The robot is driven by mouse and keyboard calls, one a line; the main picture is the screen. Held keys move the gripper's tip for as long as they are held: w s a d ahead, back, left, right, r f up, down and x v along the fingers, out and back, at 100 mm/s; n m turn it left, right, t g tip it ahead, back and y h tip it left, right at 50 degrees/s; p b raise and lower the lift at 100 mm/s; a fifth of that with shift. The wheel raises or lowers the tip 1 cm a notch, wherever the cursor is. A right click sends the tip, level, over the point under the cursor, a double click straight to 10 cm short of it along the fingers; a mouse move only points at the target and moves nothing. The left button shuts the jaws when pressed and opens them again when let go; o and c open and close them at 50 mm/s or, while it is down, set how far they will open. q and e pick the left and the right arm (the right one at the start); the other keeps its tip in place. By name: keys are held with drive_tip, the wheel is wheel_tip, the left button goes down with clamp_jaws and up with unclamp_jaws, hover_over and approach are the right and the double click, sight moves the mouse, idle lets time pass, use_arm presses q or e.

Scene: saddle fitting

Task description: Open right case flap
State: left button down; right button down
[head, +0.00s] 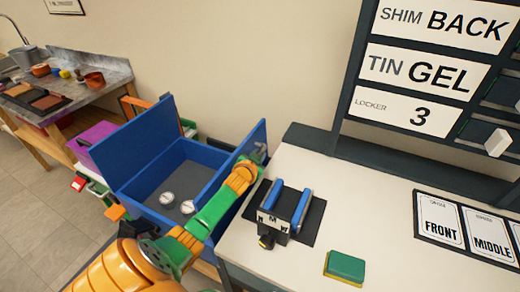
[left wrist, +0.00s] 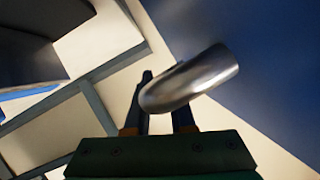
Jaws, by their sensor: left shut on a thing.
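The blue case (head: 205,157) stands open at the left of the white table, with two round gauge-like discs (head: 167,197) inside. Its left flap (head: 125,145) stands up. Its right flap (head: 236,150) also stands raised along the table side. My left gripper (head: 257,156) is at the right flap's outer upper edge. In the left wrist view the fingers (left wrist: 160,108) are shut on a shiny metal handle (left wrist: 195,76) beside the blue flap panel (left wrist: 270,50). The fingertips are partly hidden behind the handle. My right gripper is not in view.
A dark cradle with blue pads (head: 285,208) stands on the white table (head: 345,215) close to my left arm. A green and yellow sponge (head: 345,267) lies in front. A label rack (head: 425,70) stands behind. A workbench with a sink (head: 60,95) is at far left.

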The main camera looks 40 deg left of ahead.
use_arm(q)
drive_tip(key=shift+d+f, duration=0.15)
drive_tip(key=shift+f, duration=0.05)
drive_tip(key=c, duration=0.8)
unclamp_jaws()
drive_tip(key=shift+o, duration=0.2)
drive_tip(key=shift+r, duration=0.1)
drive_tip(key=shift+s+d+r, duration=0.15)
drive_tip(key=shift+s, duration=0.15)
drive_tip(key=p+v, duration=0.1)
drive_tip(key=v, duration=0.5)
drive_tip(key=shift+s, duration=0.1)
